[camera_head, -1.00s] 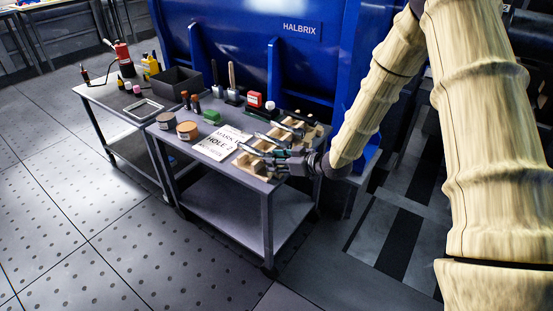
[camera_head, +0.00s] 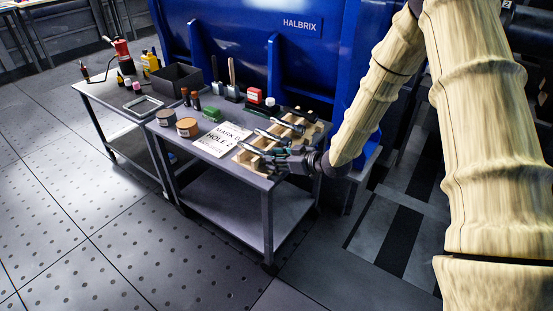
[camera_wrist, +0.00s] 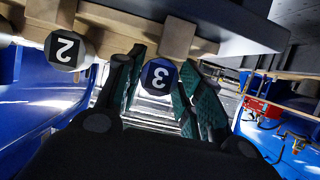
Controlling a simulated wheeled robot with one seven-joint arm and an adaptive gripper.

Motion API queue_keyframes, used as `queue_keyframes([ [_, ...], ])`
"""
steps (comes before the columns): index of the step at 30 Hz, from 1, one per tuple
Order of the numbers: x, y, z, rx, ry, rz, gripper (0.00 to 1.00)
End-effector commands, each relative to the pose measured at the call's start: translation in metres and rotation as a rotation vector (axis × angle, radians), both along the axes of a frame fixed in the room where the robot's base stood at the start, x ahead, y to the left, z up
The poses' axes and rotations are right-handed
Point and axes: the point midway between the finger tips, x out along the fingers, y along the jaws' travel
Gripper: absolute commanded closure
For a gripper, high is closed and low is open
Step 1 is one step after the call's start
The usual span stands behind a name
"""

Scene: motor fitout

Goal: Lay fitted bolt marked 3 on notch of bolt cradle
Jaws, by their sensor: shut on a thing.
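The bolt marked 2 (camera_wrist: 66,48) lies in the cradle to the left. In the head view my gripper (camera_head: 255,156) is over the near end of the cradle (camera_head: 307,134), and bolt 3 is not clear there.
The cradle stands on a grey table (camera_head: 222,168) against a blue machine (camera_head: 255,40). A second cart (camera_head: 112,98) stands to the left.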

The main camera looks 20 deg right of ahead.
Motion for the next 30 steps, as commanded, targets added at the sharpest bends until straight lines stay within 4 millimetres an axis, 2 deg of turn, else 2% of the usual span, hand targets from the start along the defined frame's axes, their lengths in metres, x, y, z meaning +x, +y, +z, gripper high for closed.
queue_keyframes([
  [3, 0.001, 0.0, 0.0, 0.001, -0.003, 0.0, 1.0],
  [4, 0.001, 0.0, 0.0, 0.001, -0.003, 0.0, 0.58],
  [7, 0.001, 0.0, 0.0, 0.0, -0.002, 0.0, 0.39],
  [20, -0.003, -0.003, 0.0, -0.001, 0.001, -0.001, 0.38],
  [23, -0.01, -0.009, 0.005, 0.0, 0.0, -0.001, 0.38],
  [30, -0.041, -0.033, 0.021, 0.001, -0.001, -0.002, 0.38],
])
